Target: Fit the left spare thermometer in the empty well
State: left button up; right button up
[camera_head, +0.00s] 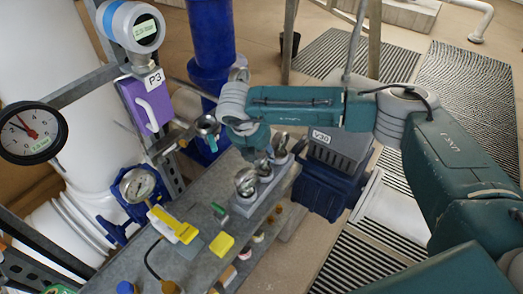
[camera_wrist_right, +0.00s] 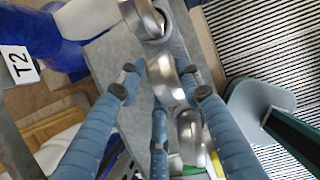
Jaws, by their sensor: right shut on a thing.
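My right gripper (camera_head: 262,156) reaches down over a grey rack (camera_head: 245,208) on the metal bench. The rack bears several round, shiny metal thermometer heads in a row. The right wrist view shows the gripper's blue fingers (camera_wrist_right: 164,88) closed around the middle thermometer (camera_wrist_right: 165,80). Another thermometer (camera_wrist_right: 145,18) is above it and another (camera_wrist_right: 190,128) below it in that view. In the head view one thermometer (camera_head: 245,181) stands at the rack's near left end. I cannot tell whether the held one is still seated. I cannot make out the empty well. My left gripper is not in view.
A V30 box (camera_head: 340,145) is to the right.

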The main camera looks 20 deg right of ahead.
jog(key=shift+f, duration=0.1)
jog(key=shift+f, duration=0.1)
jog(key=o, duration=1)
jog(key=shift+r+p, duration=0.2)
jog(key=shift+p, duration=0.15)
jog(key=b+v, duration=0.1)
jog(key=b, duration=0.1)
jog(key=b+v, duration=0.2)
jog(key=shift+w+a, duration=0.1)
jog(key=shift+a, duration=0.25)
jog(key=shift+b+v, duration=0.85)
jog(key=shift+v, duration=2.75)
